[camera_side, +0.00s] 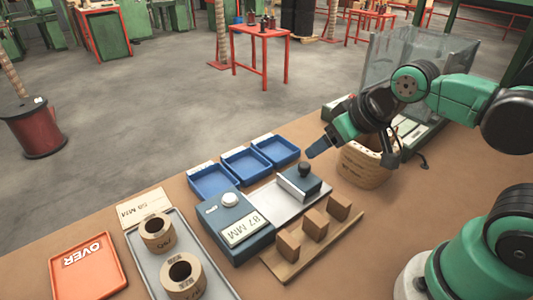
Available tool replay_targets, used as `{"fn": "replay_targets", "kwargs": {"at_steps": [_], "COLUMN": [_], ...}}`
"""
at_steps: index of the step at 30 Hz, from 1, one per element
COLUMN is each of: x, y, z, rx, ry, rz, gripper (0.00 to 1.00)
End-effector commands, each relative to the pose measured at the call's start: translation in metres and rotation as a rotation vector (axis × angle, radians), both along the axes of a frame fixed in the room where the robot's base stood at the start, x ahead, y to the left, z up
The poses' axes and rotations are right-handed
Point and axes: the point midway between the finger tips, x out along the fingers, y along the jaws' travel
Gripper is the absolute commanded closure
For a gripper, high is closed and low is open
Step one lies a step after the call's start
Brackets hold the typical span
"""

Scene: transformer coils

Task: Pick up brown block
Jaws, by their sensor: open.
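Three brown blocks stand upright in a row on a wooden board (306,253) at the front middle of the table. The near left block (287,246), the middle block (314,224) and the far right block (339,206) are spaced apart. My gripper (314,151) is open, above the table behind the blocks and to the left of the woven basket. It is apart from the blocks. Its fingers are small and dark here.
A blue device (234,222) reading "87 MM" and a metal plate with a black-knobbed block (304,179) lie left of the board. Three blue trays (246,165) stand behind. A basket (362,166), a grey tray with coils (157,232) and an orange OVER tray (87,266) flank them.

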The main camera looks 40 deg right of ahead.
Motion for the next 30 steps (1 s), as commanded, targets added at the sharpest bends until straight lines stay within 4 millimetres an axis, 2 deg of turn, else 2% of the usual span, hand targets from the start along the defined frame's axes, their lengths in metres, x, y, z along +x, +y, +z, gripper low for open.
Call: {"fn": "replay_targets", "kwargs": {"at_steps": [14, 17, 24, 30], "x": [0.000, -0.003, -0.025, -0.040], "y": [0.002, 0.010, 0.039, 0.050], "z": [-0.001, -0.010, -0.044, -0.058], "rx": [0.003, 0.016, 0.026, 0.002], "ry": [0.014, 0.093, 0.442, 0.607], "rz": [0.002, 0.010, 0.015, 0.002], "gripper": [0.32, 0.32, 0.32, 0.32]}}
